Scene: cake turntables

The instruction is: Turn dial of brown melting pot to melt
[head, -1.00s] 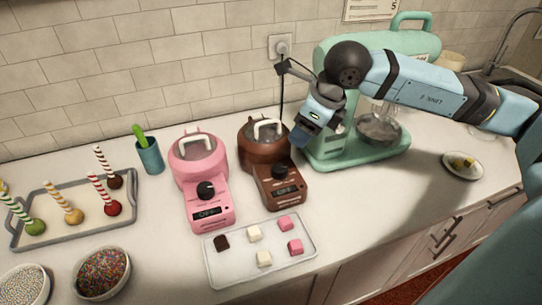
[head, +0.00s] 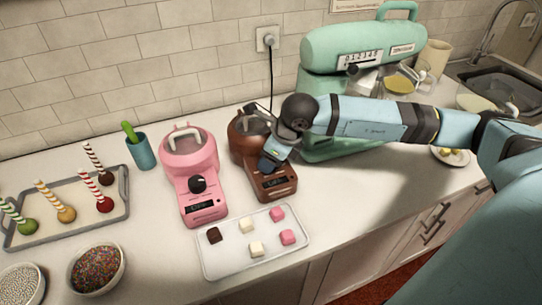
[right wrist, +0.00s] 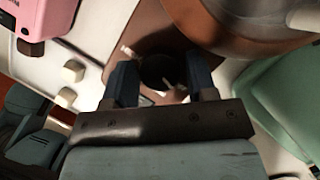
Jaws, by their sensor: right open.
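The brown melting pot (head: 276,187) stands on the counter in the middle of the head view, right of the pink one. Its display is too small to read surely. My right gripper (head: 268,165) is over the pot's front, covering its dial in the head view. In the right wrist view, the gripper (right wrist: 161,80) is open, with one dark finger on each side of the black dial (right wrist: 158,70). Whether the fingers touch the dial cannot be told. The brown pot body (right wrist: 160,25) also shows there. My left gripper is not in view.
The pink melting pot (head: 190,165) stands close on the left. A white tray (head: 225,268) with several cubes lies in front. The green stand mixer (head: 345,55) stands at the right behind my arm. A cake-pop tray (head: 35,240) and sprinkle bowls lie at left.

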